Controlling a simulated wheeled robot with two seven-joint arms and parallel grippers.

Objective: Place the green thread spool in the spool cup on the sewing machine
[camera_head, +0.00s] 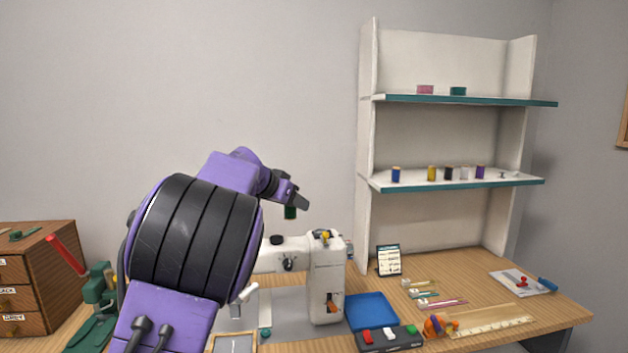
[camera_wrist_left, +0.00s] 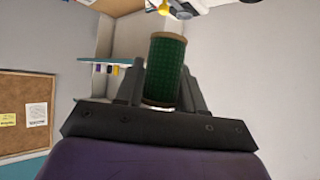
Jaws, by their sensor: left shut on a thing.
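My left gripper (camera_head: 292,200) is shut on the green thread spool (camera_head: 290,212), which hangs below the fingertips above the sewing machine (camera_head: 326,290). In the left wrist view the spool (camera_wrist_left: 166,70) shows green thread between two tan rims, with the fingers (camera_wrist_left: 162,85) on either side. The white sewing machine stands on the table, and the spool is apart from it. A small dark round piece (camera_head: 277,240) sits on top of the machine's arm; I cannot tell if it is the spool cup. My right gripper is out of view.
A shelf unit (camera_head: 440,135) stands to the right with several spools on its middle shelf. A blue tray (camera_head: 371,311) and a dark box (camera_head: 389,338) lie right of the machine. A wooden drawer cabinet (camera_head: 36,270) is at the left.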

